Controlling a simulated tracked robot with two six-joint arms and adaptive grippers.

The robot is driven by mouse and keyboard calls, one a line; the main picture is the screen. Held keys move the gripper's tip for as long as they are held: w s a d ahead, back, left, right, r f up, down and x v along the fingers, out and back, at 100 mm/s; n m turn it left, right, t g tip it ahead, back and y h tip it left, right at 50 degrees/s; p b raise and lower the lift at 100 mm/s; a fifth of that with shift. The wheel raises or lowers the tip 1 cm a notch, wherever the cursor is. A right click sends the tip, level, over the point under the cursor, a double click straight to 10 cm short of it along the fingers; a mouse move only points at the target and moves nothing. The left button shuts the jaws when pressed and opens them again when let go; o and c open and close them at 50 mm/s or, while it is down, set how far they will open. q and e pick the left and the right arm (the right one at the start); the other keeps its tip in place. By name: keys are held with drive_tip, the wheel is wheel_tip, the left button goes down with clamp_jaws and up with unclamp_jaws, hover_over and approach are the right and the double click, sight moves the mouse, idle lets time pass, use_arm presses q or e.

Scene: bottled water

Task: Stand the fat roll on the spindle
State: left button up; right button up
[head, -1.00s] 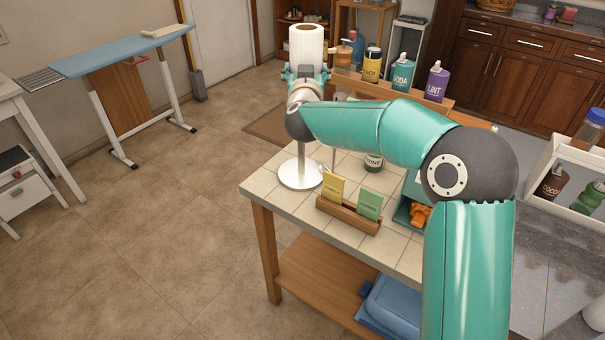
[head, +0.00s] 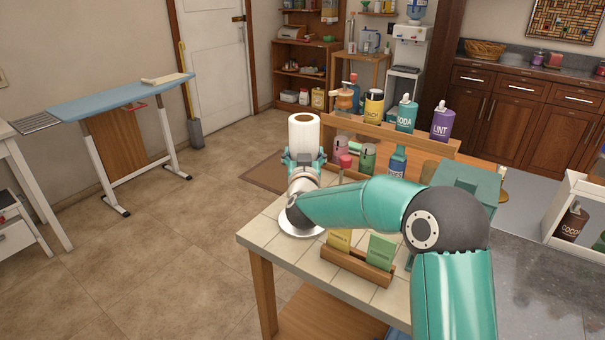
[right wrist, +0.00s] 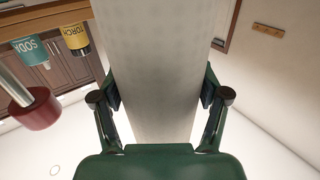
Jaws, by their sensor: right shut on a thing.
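The fat white roll (head: 304,133) is upright in my right gripper (head: 304,160), which is shut on its lower part. In the right wrist view the roll (right wrist: 160,70) fills the middle between the two fingers. A round pale metal base (head: 299,222) lies on the tiled tabletop below, partly behind my right arm. A thin post with a red knob (head: 345,161) shows right of the gripper; in the right wrist view its red knob (right wrist: 33,108) is beside the roll, apart from it. I cannot tell whether post and base join. My left gripper is out of view.
The tiled table (head: 285,255) holds a wooden card holder (head: 357,266) in front and small jars behind. A wooden shelf (head: 425,141) carries the torch bottle (head: 374,104), soda bottle (head: 406,117) and lint bottle (head: 442,122). Floor left of the table is open.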

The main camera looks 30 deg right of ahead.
drive_tip(key=shift+f, duration=2.3)
drive_tip(key=o, duration=1.2)
drive_tip(key=shift+o, duration=0.2)
drive_tip(key=b+v, duration=0.2)
drive_tip(key=v, duration=1)
